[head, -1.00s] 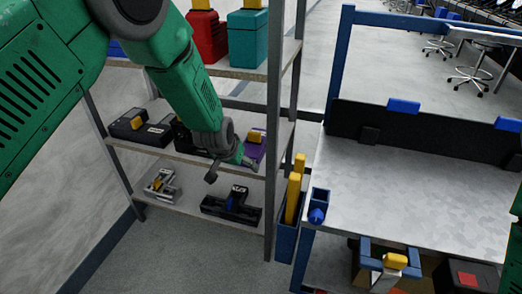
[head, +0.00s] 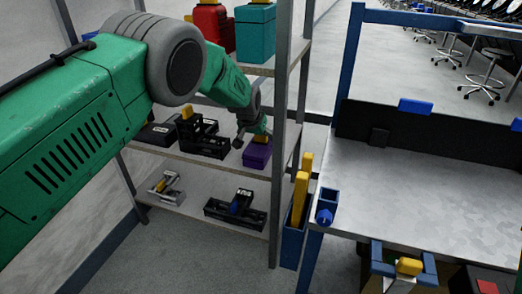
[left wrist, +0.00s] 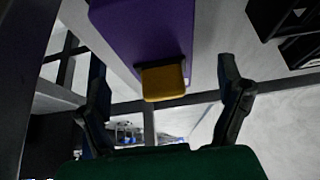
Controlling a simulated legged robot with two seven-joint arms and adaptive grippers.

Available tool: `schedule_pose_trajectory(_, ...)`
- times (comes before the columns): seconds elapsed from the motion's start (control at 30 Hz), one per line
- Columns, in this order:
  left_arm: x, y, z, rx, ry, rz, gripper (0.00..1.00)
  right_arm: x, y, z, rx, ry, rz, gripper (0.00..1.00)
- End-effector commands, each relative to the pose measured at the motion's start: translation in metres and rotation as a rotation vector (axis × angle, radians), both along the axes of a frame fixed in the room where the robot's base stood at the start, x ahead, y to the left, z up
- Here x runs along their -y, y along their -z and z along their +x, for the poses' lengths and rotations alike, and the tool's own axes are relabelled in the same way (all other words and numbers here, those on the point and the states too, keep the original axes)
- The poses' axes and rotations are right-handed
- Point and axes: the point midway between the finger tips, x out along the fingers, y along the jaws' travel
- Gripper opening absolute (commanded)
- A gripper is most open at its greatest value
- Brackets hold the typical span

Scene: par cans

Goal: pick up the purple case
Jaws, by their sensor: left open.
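The purple case (head: 257,155) sits on the middle shelf of the rack, near its right front post. Its yellow handle (head: 265,140) is partly hidden by my gripper in the head view. My left gripper (head: 254,136) is open right at the top of the case. In the left wrist view the case (left wrist: 145,28) fills the upper middle, and its yellow handle (left wrist: 163,82) shows between the two spread fingers of my gripper (left wrist: 163,70). Neither finger visibly touches the handle. My right gripper is not in view.
A black bin (head: 203,139) stands left of the case on the same shelf. The rack post (head: 280,130) is close on the right. The upper shelf holds a teal case (head: 254,33) and a red one (head: 213,24). A workbench (head: 420,190) stands to the right.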

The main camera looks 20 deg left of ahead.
Motion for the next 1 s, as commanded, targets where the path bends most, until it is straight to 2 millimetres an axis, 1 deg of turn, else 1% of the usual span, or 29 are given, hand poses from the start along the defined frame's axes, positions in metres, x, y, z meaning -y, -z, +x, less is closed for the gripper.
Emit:
schedule_pose_trajectory(0.23, 0.001, 0.005, 0.026, 0.002, 0.002, 0.001, 0.87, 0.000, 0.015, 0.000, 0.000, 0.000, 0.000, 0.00)
schedule_pose_trajectory(0.3, 0.001, 0.016, 0.030, 0.000, 0.001, 0.000, 0.87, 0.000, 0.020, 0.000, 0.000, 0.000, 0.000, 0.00)
schedule_pose_trajectory(0.5, 0.001, 0.026, 0.038, 0.000, 0.002, 0.001, 0.87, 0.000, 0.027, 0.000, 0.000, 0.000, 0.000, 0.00)
schedule_pose_trajectory(0.77, 0.001, 0.026, 0.038, 0.001, 0.001, 0.000, 0.87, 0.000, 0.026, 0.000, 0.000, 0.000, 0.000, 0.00)
schedule_pose_trajectory(0.8, 0.001, 0.026, 0.038, 0.001, 0.001, 0.000, 0.80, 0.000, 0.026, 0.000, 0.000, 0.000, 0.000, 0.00)
schedule_pose_trajectory(0.87, 0.001, 0.026, 0.038, 0.001, 0.001, 0.000, 0.59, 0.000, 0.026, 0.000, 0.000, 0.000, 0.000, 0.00)
schedule_pose_trajectory(0.9, 0.001, 0.026, 0.038, 0.001, 0.001, 0.000, 0.45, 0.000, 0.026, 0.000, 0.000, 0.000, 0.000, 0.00)
schedule_pose_trajectory(0.97, 0.002, 0.026, 0.038, 0.001, 0.001, 0.000, 0.24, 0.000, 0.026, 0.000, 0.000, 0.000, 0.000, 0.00)
schedule_pose_trajectory(1.0, 0.002, 0.026, 0.038, 0.001, 0.001, 0.000, 0.10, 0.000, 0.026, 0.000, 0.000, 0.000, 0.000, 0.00)
